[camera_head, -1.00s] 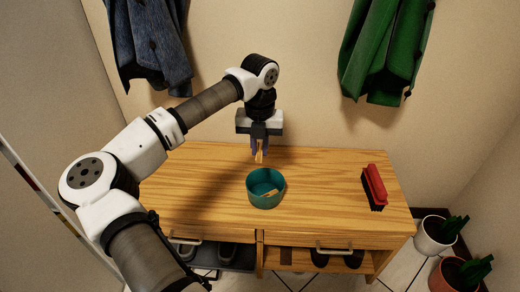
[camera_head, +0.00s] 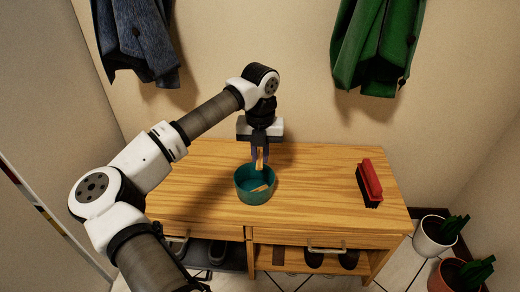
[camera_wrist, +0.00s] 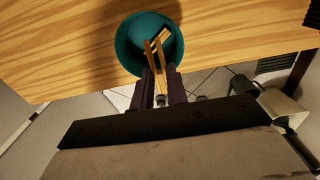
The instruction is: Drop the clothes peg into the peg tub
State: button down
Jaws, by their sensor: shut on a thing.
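The clothes peg (camera_head: 260,158) is pale wood and hangs point-down between the fingers of my gripper (camera_head: 260,153). My gripper is shut on it. The peg tub (camera_head: 243,194) is a round teal bowl on the wooden bench top. The held peg's lower end is just above the tub's back rim in the head view. Another wooden peg (camera_head: 261,188) lies inside the tub. In the wrist view, the held peg (camera_wrist: 149,56) projects past my gripper's fingers (camera_wrist: 160,72) and overlaps the tub (camera_wrist: 122,48). The exact height gap is unclear.
The bench top (camera_head: 310,185) is clear around the tub. A red brush with dark bristles (camera_head: 370,183) lies at its right. Coats (camera_head: 378,45) hang on the wall behind. Shoes are on the shelf below, and potted plants (camera_head: 435,235) stand at the right.

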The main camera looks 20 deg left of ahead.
jog(key=shift+f, duration=0.5)
jog(key=c, duration=1.3)
grip_release()
notch_tip(320, 180, up, 14)
jog(key=p, duration=0.2)
jog(key=shift+p, duration=0.35)
